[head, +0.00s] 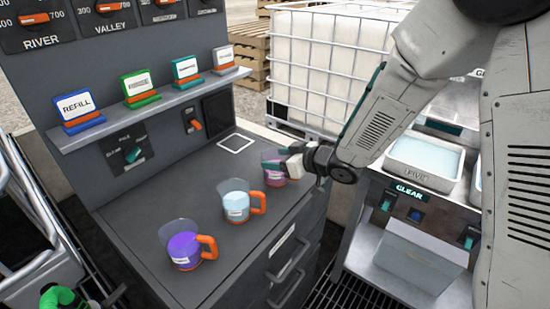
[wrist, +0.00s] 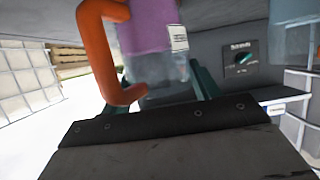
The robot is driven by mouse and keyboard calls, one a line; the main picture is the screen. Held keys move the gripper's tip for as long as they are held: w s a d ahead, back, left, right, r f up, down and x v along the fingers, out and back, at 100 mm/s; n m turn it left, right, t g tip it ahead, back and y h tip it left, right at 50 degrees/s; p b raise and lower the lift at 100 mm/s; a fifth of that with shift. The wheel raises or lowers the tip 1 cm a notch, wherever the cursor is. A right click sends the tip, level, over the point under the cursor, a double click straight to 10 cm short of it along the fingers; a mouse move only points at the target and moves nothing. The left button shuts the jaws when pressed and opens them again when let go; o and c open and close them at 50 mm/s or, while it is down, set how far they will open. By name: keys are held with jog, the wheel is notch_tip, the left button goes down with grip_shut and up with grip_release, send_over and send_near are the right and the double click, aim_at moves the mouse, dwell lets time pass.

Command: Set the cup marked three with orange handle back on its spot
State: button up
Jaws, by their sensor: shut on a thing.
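My gripper (head: 277,159) is shut on a clear cup of pink-purple liquid (head: 274,171) near the back right edge of the dark counter. I cannot tell whether the cup touches the counter. In the wrist view the cup (wrist: 148,38) sits between the teal fingers, with its orange handle (wrist: 97,50) to the left. Its white label is too small to read. A white outlined square (head: 236,143) on the counter is empty, to the left of and behind the held cup.
A cup of pale blue liquid (head: 236,204) and a cup of violet liquid (head: 184,247), both with orange handles, stand nearer on the counter. A shelf (head: 160,115) with several coloured signs overhangs the left.

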jog(key=shift+a+f, duration=0.1)
jog(key=o, duration=1.2)
jog(key=shift+s+d+r, duration=0.2)
jog(key=shift+d+r, duration=0.05)
jog(key=shift+r, duration=0.05)
jog(key=v, duration=1.1)
jog(key=shift+s+d, duration=0.2)
jog(key=shift+w, duration=0.1)
